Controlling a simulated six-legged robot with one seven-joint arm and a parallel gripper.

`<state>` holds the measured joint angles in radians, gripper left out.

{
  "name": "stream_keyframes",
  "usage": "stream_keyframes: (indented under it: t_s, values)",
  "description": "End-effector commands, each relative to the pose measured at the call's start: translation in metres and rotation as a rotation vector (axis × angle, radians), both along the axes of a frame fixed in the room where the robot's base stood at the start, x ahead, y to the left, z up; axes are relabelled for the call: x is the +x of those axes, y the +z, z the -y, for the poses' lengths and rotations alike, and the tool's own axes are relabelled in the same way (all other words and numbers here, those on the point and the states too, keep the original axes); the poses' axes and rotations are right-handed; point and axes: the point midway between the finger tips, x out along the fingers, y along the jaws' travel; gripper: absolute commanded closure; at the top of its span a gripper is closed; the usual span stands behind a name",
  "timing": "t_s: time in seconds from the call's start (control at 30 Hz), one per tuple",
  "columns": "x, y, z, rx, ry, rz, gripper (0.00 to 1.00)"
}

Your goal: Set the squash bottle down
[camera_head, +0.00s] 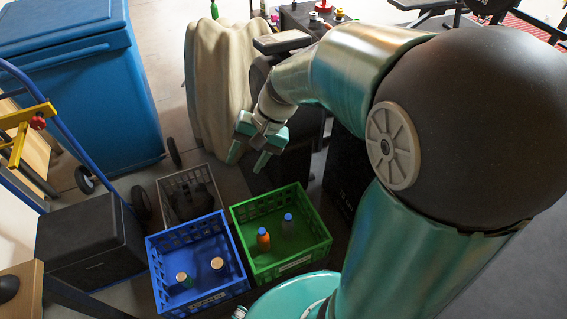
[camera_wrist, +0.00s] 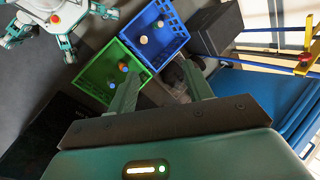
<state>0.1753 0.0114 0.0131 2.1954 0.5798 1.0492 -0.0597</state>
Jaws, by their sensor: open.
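My gripper (camera_head: 250,157) is open and empty above and behind the crates; both fingers also show spread in the wrist view (camera_wrist: 162,86). An orange bottle with a blue cap (camera_head: 263,239), which may be the squash bottle, stands upright inside the green crate (camera_head: 316,228). A dark bottle with a grey-blue cap (camera_head: 288,222) stands beside it. The green crate is also in the wrist view (camera_wrist: 92,85), partly behind a finger. My gripper touches neither bottle. No label is readable, so I cannot tell for sure which bottle is the squash.
A blue crate (camera_head: 163,246) with two light-lidded containers stands left of the green one. A grey crate (camera_head: 180,178) with dark contents is behind it. A black box (camera_head: 85,240), a blue chest (camera_head: 85,95) and a beige ribbed object (camera_head: 212,85) stand around. A green bottle (camera_head: 214,10) is far back.

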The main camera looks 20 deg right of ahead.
Motion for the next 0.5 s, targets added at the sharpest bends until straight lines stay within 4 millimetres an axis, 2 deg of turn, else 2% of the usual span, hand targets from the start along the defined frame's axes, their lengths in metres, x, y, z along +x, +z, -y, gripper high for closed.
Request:
stream_keyframes:
  t_s: [0.03, 0.2, 0.5]
  values:
    - [-0.011, 0.013, 0.000, -0.044, 0.029, 0.043, 0.49]
    - [-0.047, 0.043, 0.006, -0.203, 0.121, 0.171, 0.49]
    - [-0.104, 0.085, 0.023, -0.469, 0.244, 0.416, 0.49]
